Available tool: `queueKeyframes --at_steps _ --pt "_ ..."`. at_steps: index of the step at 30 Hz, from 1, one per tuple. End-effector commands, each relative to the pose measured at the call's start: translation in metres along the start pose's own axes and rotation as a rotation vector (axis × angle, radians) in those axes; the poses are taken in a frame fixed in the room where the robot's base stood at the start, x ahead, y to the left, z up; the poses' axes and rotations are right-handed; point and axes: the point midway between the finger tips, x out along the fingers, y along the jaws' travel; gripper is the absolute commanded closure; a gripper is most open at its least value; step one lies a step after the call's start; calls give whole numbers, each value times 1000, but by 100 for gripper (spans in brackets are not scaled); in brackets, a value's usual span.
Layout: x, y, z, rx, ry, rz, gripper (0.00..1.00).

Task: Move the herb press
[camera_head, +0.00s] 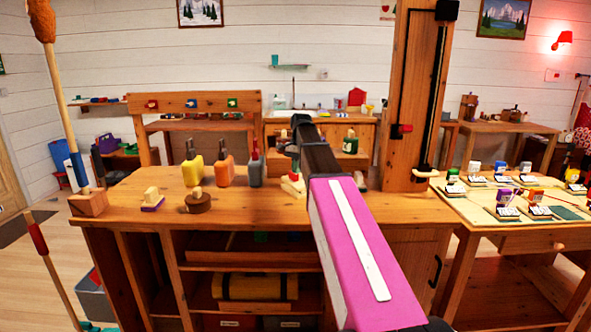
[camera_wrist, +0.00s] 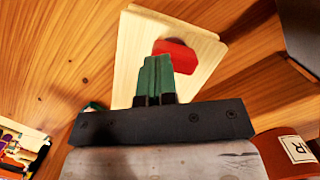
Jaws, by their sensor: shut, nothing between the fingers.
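A pale wooden block with a red knob (camera_wrist: 130,62) lies under my gripper in the wrist view; it may be the herb press, but I cannot tell for sure. My gripper (camera_wrist: 157,60) has its green fingers shut together and empty. The fingertips appear over the block, just left of the red knob; whether they touch it is unclear. In the head view a small pale, red and green piece (camera_head: 292,187) shows on the workbench, partly hidden by my purple arm. It seems to be the same block.
On the workbench (camera_head: 250,208) stand yellow (camera_head: 192,172), orange (camera_head: 226,173) and grey (camera_head: 256,173) handled blocks, a round brown wooden piece (camera_head: 198,203) and a pale piece on a purple base (camera_head: 152,200). A wooden column (camera_head: 412,110) rises right. The front edge is mostly clear.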

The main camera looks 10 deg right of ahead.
Motion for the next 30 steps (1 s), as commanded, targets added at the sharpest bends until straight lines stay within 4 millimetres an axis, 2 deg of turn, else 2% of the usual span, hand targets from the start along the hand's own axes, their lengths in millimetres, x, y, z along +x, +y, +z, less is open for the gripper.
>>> queueKeyframes --at_steps 1,6,11,17,20,30 --pt "4 2 -8 13 17 7 100" --pt "-8 1 -6 13 16 6 100" --pt "-10 1 -6 12 15 6 100" --pt "-13 2 -22 14 17 7 100" --pt "-16 1 -36 14 16 7 100" --pt "-30 1 -103 14 16 7 100"
